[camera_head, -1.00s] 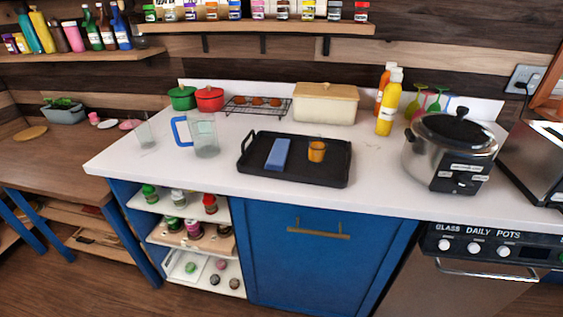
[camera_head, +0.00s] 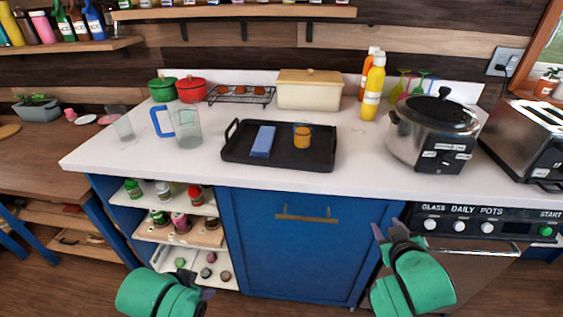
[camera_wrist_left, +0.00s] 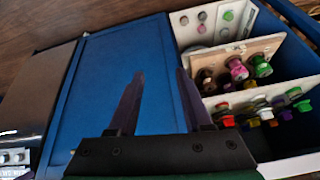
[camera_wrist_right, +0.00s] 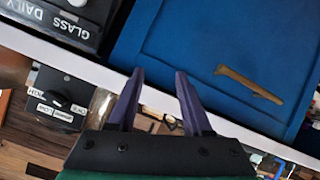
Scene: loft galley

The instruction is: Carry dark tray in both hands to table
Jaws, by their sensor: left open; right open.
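The dark tray (camera_head: 232,157) lies flat on the white counter in the head view. It holds a blue block-like item (camera_head: 263,141) and an orange cup (camera_head: 302,136). My right gripper (camera_head: 388,232) is open and empty, low in front of the counter by the oven. In its wrist view the two fingers (camera_wrist_right: 158,95) stand apart with nothing between them. My left gripper (camera_head: 205,294) is low at the bottom of the head view, its fingers mostly hidden. In its wrist view the fingers (camera_wrist_left: 160,85) are apart and empty before the blue cabinet. Neither gripper touches the tray.
A glass pitcher (camera_head: 187,128) stands left of the tray. A steel cooker (camera_head: 432,135) stands to the right, with a yellow bottle (camera_head: 373,88) nearby. A cream bread box (camera_head: 309,92) and a wire rack (camera_head: 240,96) are behind. A wooden table (camera_head: 60,158) is at left.

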